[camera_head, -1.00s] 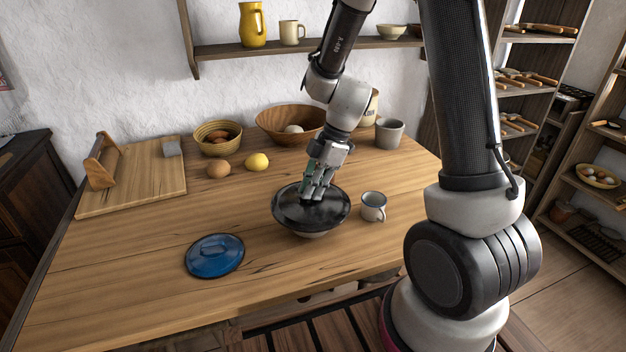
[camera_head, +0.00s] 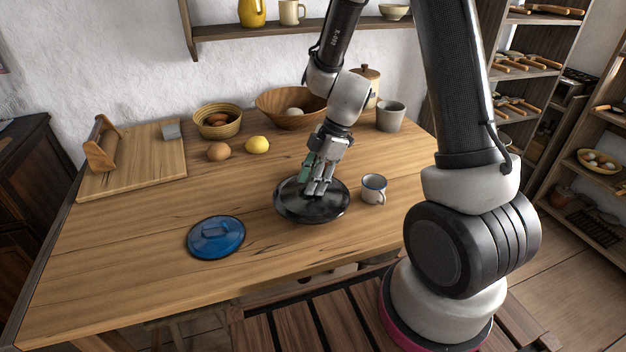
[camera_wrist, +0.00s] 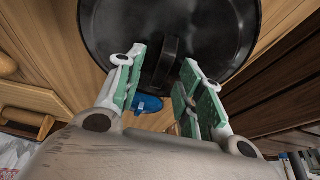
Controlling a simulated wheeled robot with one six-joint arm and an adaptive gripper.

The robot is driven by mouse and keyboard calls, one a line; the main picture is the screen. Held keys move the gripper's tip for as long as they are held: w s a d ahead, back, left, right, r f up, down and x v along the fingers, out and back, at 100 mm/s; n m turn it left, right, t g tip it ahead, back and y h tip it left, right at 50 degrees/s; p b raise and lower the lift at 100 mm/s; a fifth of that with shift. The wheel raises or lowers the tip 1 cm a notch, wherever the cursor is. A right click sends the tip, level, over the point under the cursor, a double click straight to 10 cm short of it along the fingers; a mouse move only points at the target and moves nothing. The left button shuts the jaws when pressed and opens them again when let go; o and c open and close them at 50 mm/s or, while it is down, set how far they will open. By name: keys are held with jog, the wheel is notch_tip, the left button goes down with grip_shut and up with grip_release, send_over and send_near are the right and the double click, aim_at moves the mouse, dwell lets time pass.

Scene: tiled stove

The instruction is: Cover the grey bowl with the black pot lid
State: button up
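The black pot lid (camera_head: 290,207) lies roughly level in the middle of the table, and it fills the top of the wrist view (camera_wrist: 215,35). The grey bowl is hidden beneath the lid now; part of it showed below the rim earlier. My gripper (camera_head: 319,190) points down at the lid's middle. In the wrist view my gripper (camera_wrist: 164,62) has its green-padded fingers apart, on either side of the lid's bar handle (camera_wrist: 166,58), with visible gaps between pads and handle.
A blue lid (camera_head: 216,237) lies front left. A grey mug (camera_head: 374,190) stands close right of the black lid. Behind are an egg (camera_head: 218,152), a lemon (camera_head: 257,145), a basket (camera_head: 218,122), a wooden bowl (camera_head: 290,108) and a grey cup (camera_head: 390,116). The table's front left is clear.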

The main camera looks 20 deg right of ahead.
jog(key=v, duration=1.2)
dwell(0.3)
